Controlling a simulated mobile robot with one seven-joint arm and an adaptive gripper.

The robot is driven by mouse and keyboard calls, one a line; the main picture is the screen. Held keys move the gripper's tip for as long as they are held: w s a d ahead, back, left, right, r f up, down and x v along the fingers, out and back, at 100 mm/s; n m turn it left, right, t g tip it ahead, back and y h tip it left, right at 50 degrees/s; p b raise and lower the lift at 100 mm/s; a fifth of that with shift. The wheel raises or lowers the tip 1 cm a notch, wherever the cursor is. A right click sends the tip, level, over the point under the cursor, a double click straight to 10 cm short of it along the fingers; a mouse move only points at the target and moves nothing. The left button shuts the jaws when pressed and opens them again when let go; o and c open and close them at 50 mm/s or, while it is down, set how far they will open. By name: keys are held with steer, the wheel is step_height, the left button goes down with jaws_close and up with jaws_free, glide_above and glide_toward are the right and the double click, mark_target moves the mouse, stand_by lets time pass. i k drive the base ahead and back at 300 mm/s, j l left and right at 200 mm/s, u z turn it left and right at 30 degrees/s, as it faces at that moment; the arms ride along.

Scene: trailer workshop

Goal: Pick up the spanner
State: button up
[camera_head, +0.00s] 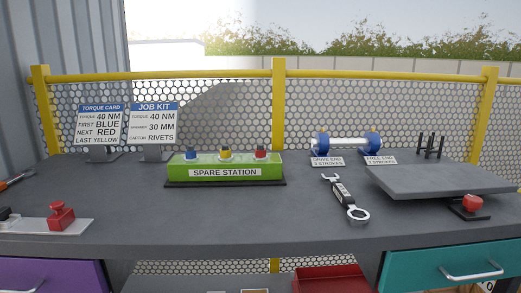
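The spanner (344,200) lies flat on the dark grey workbench (240,225), right of the middle. It is metallic with a dark handle that carries a small pale label. Its open jaw points to the back left and its ring end to the front right. Nothing touches it. My gripper is not in view.
A green spare station (225,172) with coloured knobs stands left of the spanner. A raised grey plate (440,181) and a red button (472,203) are to its right. A blue-ended roller (347,144) stands behind. The bench's front middle is clear.

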mark_target(346, 199)
steer(key=i+l+u, duration=0.2)
steer(key=l+u, duration=0.2)
steer(key=l, duration=0.35)
steer(key=i+l+u, duration=0.15)
steer(key=l+u, duration=0.2)
steer(key=l, duration=0.45)
steer(key=l+u, duration=0.4)
steer(key=l, duration=0.4)
